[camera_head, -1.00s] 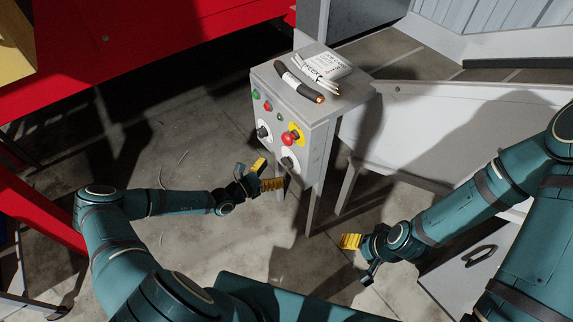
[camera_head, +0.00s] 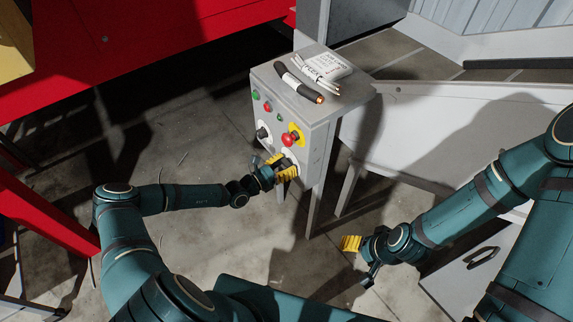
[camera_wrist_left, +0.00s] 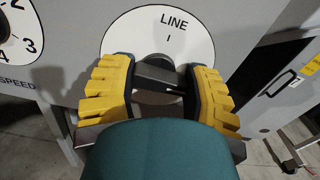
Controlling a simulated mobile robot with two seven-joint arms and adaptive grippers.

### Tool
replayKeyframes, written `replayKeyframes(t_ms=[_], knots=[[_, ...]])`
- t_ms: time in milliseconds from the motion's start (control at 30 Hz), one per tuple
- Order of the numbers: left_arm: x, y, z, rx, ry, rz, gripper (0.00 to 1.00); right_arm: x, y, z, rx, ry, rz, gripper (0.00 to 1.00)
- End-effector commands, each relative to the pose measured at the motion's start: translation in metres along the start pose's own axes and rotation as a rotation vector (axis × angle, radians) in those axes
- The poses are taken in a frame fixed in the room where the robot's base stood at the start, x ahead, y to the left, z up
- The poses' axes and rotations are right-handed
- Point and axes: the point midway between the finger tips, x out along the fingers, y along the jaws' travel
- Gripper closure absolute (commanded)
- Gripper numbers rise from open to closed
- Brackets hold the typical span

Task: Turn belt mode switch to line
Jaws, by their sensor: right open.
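The belt mode switch is a dark knob (camera_wrist_left: 160,78) on a round white plate (camera_wrist_left: 185,28) marked LINE at the top in the left wrist view. Its dark bar lies roughly across the picture, not up toward LINE. My left gripper (camera_head: 281,171) is at the lower right knob of the grey control box (camera_head: 312,150) and hides most of it. In the left wrist view its yellow fingers (camera_wrist_left: 160,90) stand on both sides of the knob; whether they press on it is unclear. My right gripper (camera_head: 361,255) is open and empty, low right of the box.
A speed dial (camera_wrist_left: 15,38) sits left of the switch. A red button (camera_head: 289,139) on yellow is just above my left gripper. Cable pieces (camera_head: 300,82) and a label (camera_head: 330,65) lie on the box top. A red bench (camera_head: 130,55) stands at the back left.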

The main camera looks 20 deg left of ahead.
Motion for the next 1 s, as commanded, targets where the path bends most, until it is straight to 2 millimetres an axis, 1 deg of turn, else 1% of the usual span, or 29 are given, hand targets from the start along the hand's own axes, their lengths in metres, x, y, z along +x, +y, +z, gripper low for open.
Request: replayKeyframes(t_ms=[267, 467, 733, 1000], knots=[[0.000, 0.000, 0.000, -0.026, 0.001, -0.001, 0.86, -0.002, -0.001, 0.000, 0.000, -0.001, 0.000, 0.31], [0.000, 0.000, 0.001, -0.118, 0.002, 0.000, 0.86, -0.006, -0.002, 0.001, 0.000, -0.003, 0.000, 0.31], [0.000, -0.001, 0.002, -0.345, 0.002, -0.001, 0.86, -0.014, -0.005, 0.001, 0.001, -0.007, 0.000, 0.31], [0.000, -0.001, 0.001, -0.602, 0.003, 0.000, 0.86, -0.017, -0.006, 0.002, 0.001, -0.009, 0.000, 0.31]])
